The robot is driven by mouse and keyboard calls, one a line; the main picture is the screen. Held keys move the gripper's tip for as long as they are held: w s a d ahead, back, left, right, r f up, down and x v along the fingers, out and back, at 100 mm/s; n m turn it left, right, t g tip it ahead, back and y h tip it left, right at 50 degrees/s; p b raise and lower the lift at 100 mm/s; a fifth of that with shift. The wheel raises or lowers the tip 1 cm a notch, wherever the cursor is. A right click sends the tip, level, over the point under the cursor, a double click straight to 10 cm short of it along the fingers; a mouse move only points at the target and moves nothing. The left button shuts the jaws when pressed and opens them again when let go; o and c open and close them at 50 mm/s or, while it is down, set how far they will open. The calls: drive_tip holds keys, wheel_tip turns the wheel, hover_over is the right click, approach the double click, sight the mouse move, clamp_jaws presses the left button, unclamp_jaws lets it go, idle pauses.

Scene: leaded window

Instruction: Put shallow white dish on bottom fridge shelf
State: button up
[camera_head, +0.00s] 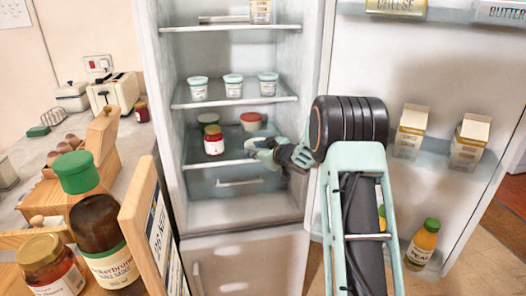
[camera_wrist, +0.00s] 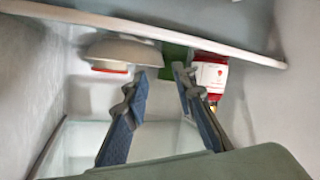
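The wrist view is upside down. In it a shallow white dish (camera_wrist: 118,50) stands at the edge of a fridge shelf (camera_wrist: 215,38), its underside partly hidden by the shelf edge; it looks upright. My gripper (camera_wrist: 161,76) has its two blue fingers apart, with the dish's rim just beyond the left fingertip; contact cannot be told. In the head view my gripper (camera_head: 270,150) reaches into the fridge at the bottom shelf (camera_head: 226,161), beneath the middle shelf. The dish is hard to make out there against the pale gripper parts.
A red-labelled jar (camera_head: 213,140), a green-lidded jar (camera_head: 208,119) and a red-lidded tub (camera_head: 250,121) stand on the bottom shelf. Several white tubs fill the middle shelf (camera_head: 234,100). A drawer (camera_head: 238,183) lies below. The open door (camera_head: 420,60) holds cartons and a bottle.

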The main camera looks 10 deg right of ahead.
drive_tip(key=v, duration=0.7)
